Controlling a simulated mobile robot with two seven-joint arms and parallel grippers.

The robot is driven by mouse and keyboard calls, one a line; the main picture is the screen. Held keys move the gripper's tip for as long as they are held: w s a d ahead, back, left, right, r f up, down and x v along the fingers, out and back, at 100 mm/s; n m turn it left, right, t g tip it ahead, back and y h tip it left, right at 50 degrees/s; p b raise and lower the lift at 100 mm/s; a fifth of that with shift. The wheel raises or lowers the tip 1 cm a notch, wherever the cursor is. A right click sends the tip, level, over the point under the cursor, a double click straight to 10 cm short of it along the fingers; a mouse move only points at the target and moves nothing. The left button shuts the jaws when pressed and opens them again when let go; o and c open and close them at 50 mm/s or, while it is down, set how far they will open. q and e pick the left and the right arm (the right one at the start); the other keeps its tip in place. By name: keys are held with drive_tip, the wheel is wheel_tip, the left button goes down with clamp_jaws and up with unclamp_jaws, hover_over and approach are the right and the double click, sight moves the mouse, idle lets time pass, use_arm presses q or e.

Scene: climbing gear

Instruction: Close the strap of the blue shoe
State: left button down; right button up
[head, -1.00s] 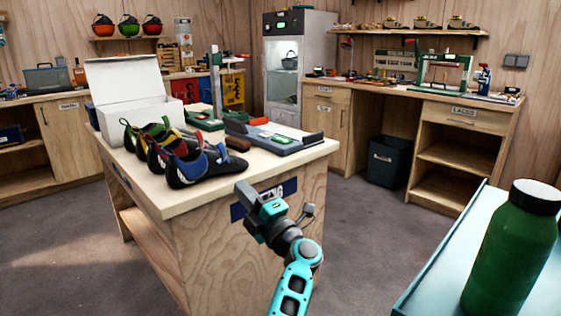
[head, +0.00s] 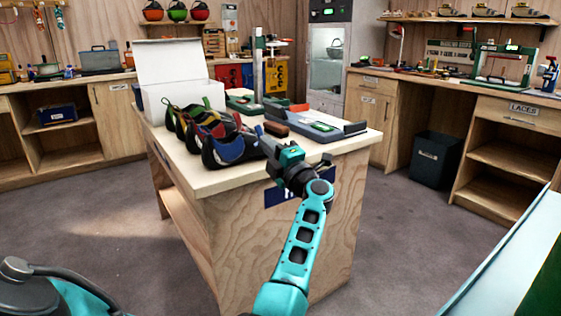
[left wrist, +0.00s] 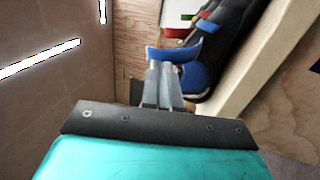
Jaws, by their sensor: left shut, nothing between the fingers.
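The blue shoe (head: 231,152), black and blue, is the nearest in a row of shoes at the front left of the wooden table (head: 215,178). In the left wrist view the blue shoe (left wrist: 197,78) lies just beyond my fingers, and its blue strap (left wrist: 186,50) stands out from it across the fingertips. My left gripper (head: 258,132) is at the right of the shoe, over the table edge. Its fingers (left wrist: 164,68) are together and hold nothing. I cannot tell whether they touch the strap. My right gripper is out of view.
Several other shoes (head: 185,122) stand close behind the blue one. A white open box (head: 170,95) is behind them. A brown block (head: 276,129) and a grey-blue device (head: 322,127) lie to the right. The floor around the table is clear.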

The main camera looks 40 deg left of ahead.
use_arm(q)
drive_tip(key=shift+x, duration=0.85)
